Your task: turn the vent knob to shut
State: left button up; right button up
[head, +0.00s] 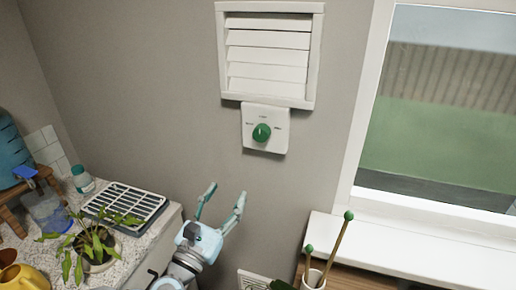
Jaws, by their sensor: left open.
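A round green vent knob (262,132) sits on a white plate (265,145) fixed to the grey wall. The plate has small dark labels at the left, top and right of the knob, too small to read. A white slatted vent (268,54) is directly above it, with its slats lying nearly flat. My left gripper (225,196) is below and a little left of the knob, its fingers spread and pointing up. It is empty and apart from the knob. My right gripper is out of view.
A white window sill (400,250) and green-tipped sticks (340,240) are at lower right. The wall around the knob is clear.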

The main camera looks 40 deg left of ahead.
pick_arm(q)
jog(key=m+t, duration=0.2)
send_near(259, 137)
jog(key=shift+h, duration=0.4)
jog(key=p+x, duration=0.3)
jog(key=x, duration=0.6)
jog(key=shift+s+a+p, duration=0.1)
jog(key=shift+p, duration=0.3)
jog(key=shift+a, duration=0.1)
jog(key=shift+c, duration=0.4)
jog(key=c, duration=1.1)
